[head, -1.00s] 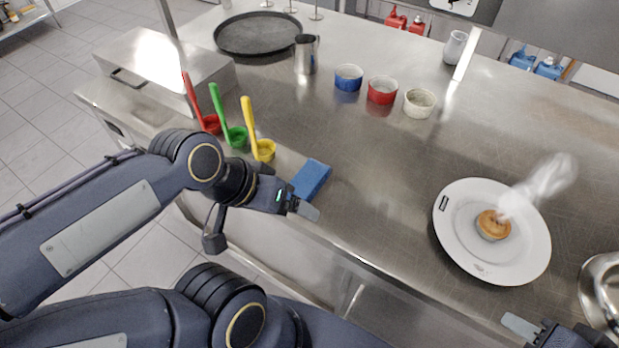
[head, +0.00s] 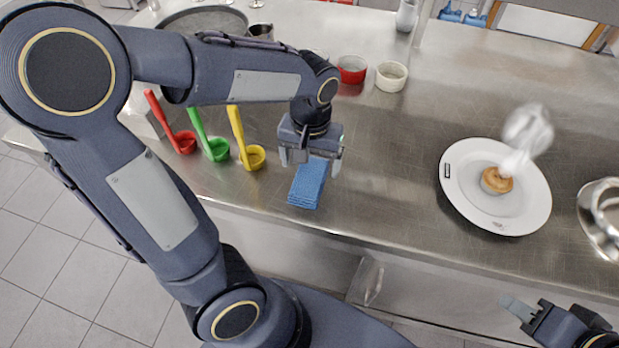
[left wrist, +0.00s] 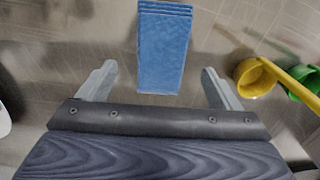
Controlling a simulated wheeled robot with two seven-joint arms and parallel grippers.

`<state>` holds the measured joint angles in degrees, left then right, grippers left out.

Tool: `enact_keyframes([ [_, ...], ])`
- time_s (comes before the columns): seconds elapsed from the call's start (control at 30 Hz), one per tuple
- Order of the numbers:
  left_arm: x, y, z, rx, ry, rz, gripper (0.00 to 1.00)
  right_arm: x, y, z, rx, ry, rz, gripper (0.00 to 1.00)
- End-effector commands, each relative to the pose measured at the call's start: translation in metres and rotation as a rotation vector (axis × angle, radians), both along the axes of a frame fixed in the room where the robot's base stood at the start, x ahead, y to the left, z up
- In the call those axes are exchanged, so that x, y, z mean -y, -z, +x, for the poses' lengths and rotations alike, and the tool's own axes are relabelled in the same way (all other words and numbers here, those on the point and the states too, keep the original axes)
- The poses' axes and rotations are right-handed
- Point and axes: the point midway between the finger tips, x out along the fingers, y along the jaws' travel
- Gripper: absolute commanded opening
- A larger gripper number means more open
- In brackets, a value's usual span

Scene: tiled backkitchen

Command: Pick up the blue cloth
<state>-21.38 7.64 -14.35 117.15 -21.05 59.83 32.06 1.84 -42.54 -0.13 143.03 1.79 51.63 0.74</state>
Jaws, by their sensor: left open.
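The blue cloth (head: 308,185) lies folded on the steel counter near its front edge, and it also shows in the left wrist view (left wrist: 164,50). My left gripper (head: 310,168) is over the cloth's far end in the head view, pointing down. In the left wrist view its two fingers (left wrist: 162,85) are spread apart, with the cloth ahead of and between them; nothing is gripped. My right gripper (head: 515,308) is at the lower right of the head view, apart from the cloth; its jaw opening is not clear.
Red (head: 351,70) and white (head: 391,77) bowls are behind. A plate (head: 530,212) with a small pie is at right. The counter between cloth and plate is clear.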

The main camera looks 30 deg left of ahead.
Motion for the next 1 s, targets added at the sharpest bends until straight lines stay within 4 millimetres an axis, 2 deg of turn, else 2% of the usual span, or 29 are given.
enact_keyframes([
  [0.2,-0.001,0.034,0.0,-0.004,0.001,0.001,0.85,0.0,-0.001,0.0,0.0,0.0,0.0,0.36],
  [0.3,-0.001,0.042,0.0,-0.002,0.0,0.0,0.85,0.0,-0.001,0.0,0.0,0.0,0.0,0.36],
  [0.57,-0.001,0.045,0.001,0.001,0.0,-0.002,0.85,0.0,-0.001,0.0,0.0,0.0,0.0,0.36],
  [0.9,-0.001,0.044,0.001,0.001,0.0,-0.002,0.41,0.0,-0.001,0.0,0.0,0.0,0.0,0.36],
  [0.97,-0.001,0.044,0.001,0.001,0.0,-0.002,0.34,0.0,-0.001,0.0,0.0,0.0,0.0,0.36],
  [1.0,-0.001,0.044,0.001,0.001,0.0,-0.002,0.33,0.0,-0.001,0.0,0.0,0.0,0.0,0.36],
])
